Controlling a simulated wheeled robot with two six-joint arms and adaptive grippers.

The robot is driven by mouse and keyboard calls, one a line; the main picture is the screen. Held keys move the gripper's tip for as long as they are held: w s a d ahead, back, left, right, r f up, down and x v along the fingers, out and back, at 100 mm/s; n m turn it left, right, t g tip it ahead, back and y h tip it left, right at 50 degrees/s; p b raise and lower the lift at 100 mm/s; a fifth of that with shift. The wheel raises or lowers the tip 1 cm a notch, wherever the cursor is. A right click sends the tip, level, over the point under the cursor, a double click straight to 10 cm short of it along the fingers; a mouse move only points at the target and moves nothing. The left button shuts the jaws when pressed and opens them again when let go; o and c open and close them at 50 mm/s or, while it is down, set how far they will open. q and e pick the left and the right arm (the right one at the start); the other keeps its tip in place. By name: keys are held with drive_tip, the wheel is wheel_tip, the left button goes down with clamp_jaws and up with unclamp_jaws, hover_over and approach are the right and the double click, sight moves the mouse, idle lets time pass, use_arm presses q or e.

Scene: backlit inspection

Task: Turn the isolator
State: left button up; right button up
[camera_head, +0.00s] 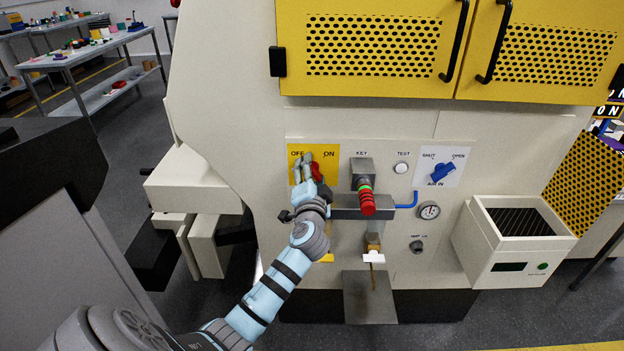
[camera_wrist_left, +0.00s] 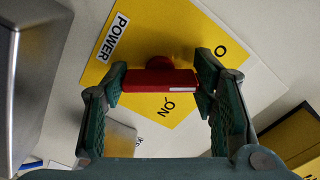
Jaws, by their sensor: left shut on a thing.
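The isolator is a red rotary handle (camera_head: 316,172) on a yellow plate (camera_head: 294,153) marked OFF and ON, on the cream machine front. In the left wrist view the red handle (camera_wrist_left: 160,80) lies across the picture, with the POWER label (camera_wrist_left: 115,37) on the plate behind it. My left gripper (camera_head: 309,168) is at the plate. In the wrist view its two green-padded fingers (camera_wrist_left: 158,88) are shut on the two ends of the handle. The fingers partly hide the handle in the head view. My right gripper is not in view.
Right of the isolator are a key block (camera_head: 361,166), a red ribbed part (camera_head: 367,203), a blue air valve handle (camera_head: 443,171) and a gauge (camera_head: 428,210). Yellow doors (camera_head: 374,50) are above. A cream bin (camera_head: 510,240) juts out at the right.

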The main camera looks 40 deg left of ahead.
use_arm(q)
drive_tip(key=shift+f+n+b, duration=0.1)
drive_tip(key=shift+n+b, duration=0.3)
drive_tip(key=shift+n, duration=0.7)
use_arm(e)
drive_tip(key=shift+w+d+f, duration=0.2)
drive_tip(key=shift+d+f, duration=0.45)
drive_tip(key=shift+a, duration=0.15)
use_arm(q)
drive_tip(key=o, duration=1.2)
drive_tip(key=shift+c, duration=0.2)
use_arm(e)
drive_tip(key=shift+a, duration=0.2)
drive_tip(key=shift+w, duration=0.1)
use_arm(q)
drive_tip(key=v, duration=1.2)
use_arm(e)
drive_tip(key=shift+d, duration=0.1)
